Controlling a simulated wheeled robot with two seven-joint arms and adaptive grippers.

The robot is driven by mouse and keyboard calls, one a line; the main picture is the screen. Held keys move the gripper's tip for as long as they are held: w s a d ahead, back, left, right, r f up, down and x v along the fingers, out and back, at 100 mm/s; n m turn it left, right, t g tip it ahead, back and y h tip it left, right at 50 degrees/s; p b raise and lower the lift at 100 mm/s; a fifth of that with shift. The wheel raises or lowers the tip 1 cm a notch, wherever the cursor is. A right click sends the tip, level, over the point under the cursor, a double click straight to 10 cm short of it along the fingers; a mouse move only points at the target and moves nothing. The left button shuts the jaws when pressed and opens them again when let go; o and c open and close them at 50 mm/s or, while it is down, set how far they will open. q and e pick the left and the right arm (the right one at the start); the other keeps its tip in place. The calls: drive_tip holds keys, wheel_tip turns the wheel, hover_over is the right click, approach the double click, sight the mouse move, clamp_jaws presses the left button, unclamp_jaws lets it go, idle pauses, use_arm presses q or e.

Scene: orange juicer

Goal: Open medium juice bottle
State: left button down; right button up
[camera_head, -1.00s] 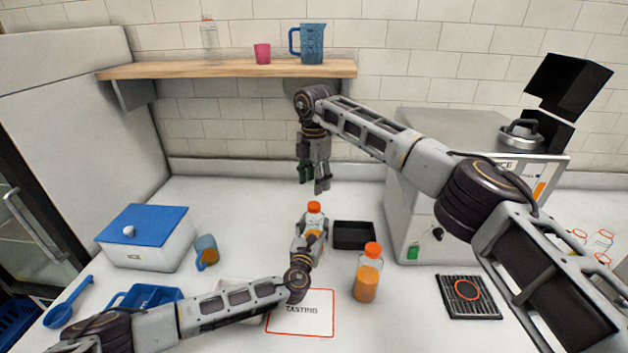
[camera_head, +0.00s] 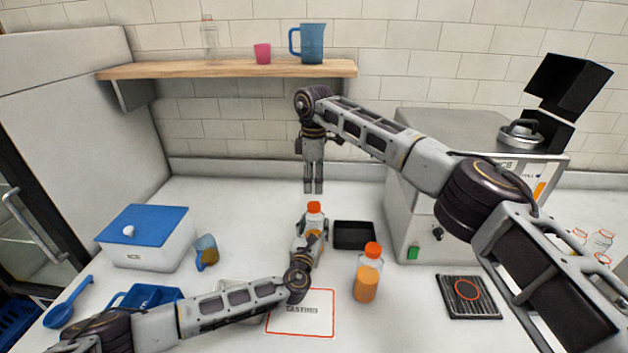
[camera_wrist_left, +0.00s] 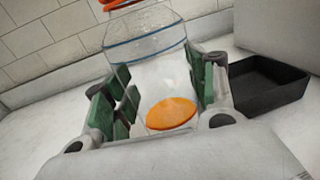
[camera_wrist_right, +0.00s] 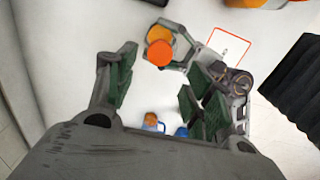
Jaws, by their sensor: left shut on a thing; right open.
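A clear juice bottle (camera_head: 315,221) with an orange cap (camera_head: 314,207) and some orange juice stands upright near the middle of the counter. My left gripper (camera_head: 311,239) is shut around its body. In the left wrist view the bottle (camera_wrist_left: 150,50) sits between the green finger pads, with its cap partly cut off at the top edge. My right gripper (camera_head: 313,190) is open and empty, pointing down above and behind the bottle. In the right wrist view the cap (camera_wrist_right: 160,52) lies below, between the open fingers, and apart from them.
A larger orange-capped juice bottle (camera_head: 367,280) stands to the right. A black tray (camera_head: 354,247) is just beside the held bottle. A blue-lidded box (camera_head: 146,240), a jug (camera_head: 206,252) and a blue basket stand left. A juicer machine (camera_head: 430,225) stands right.

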sight(314, 205)
drive_tip(key=shift+f, duration=0.15)
idle(0.4)
drive_tip(key=shift+f, duration=3.9)
